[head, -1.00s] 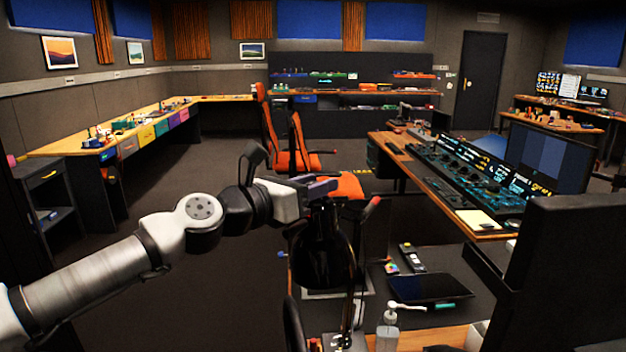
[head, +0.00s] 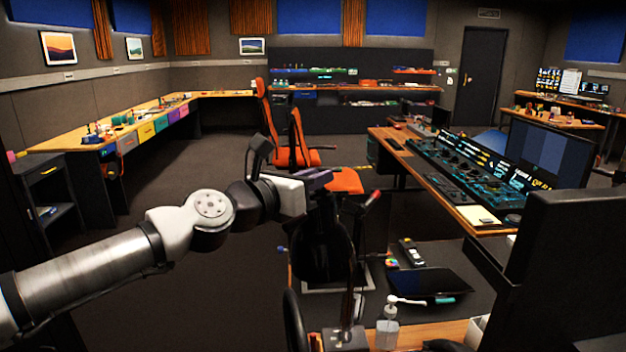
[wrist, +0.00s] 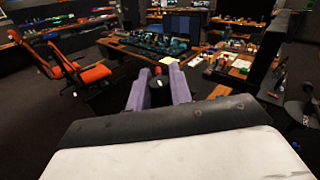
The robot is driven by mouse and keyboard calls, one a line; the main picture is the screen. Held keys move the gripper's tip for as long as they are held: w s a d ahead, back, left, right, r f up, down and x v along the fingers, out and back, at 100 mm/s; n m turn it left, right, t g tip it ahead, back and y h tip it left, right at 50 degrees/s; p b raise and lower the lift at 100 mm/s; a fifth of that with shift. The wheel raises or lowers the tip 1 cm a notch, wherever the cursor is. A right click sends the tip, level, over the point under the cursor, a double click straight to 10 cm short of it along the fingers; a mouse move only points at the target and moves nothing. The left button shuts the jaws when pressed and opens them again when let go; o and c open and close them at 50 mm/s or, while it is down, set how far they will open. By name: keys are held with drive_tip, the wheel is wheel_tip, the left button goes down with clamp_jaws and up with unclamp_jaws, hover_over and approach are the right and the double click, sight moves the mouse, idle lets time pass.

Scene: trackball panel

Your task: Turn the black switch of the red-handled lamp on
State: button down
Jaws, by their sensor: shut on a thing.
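The red-handled lamp has a dark rounded shade (head: 322,252) at the lower middle of the head view, with a red handle tip (head: 375,196) up to its right. A small grey base (head: 345,340) shows below it at the bottom edge. My gripper (head: 322,180) is over the top of the lamp. In the wrist view my gripper's purple fingers (wrist: 158,94) are shut on a black part of the lamp (wrist: 158,90), with the red tip (wrist: 157,70) just beyond. I cannot make out the black switch clearly; the fingers and the shade hide much there.
A black monitor back (head: 560,270) stands at the right. Orange chairs (head: 345,182) are behind my gripper. Open floor is at the left.

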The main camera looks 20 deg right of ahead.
drive_tip(key=n+t+y+p, duration=0.1)
drive_tip(key=n+t+y, duration=0.1)
drive_tip(key=t, duration=0.1)
drive_tip(key=shift+r, duration=0.15)
drive_tip(key=n+t+y+p, duration=0.1)
drive_tip(key=n+t+y, duration=0.1)
drive_tip(key=y, duration=0.1)
drive_tip(key=shift+s+d+n, duration=0.1)
drive_tip(key=shift+n, duration=0.2)
drive_tip(key=n+t+y, duration=0.2)
drive_tip(key=n+y, duration=0.1)
drive_tip(key=y, duration=0.1)
drive_tip(key=shift+n+t+y, duration=0.6)
drive_tip(key=shift+n+y, duration=0.6)
drive_tip(key=shift+y, duration=0.8)
drive_tip(key=c, duration=1.3)
unclamp_jaws()
drive_tip(key=b+v, duration=0.3)
drive_tip(key=v, duration=1)
drive_tip(key=shift+s+b, duration=0.3)
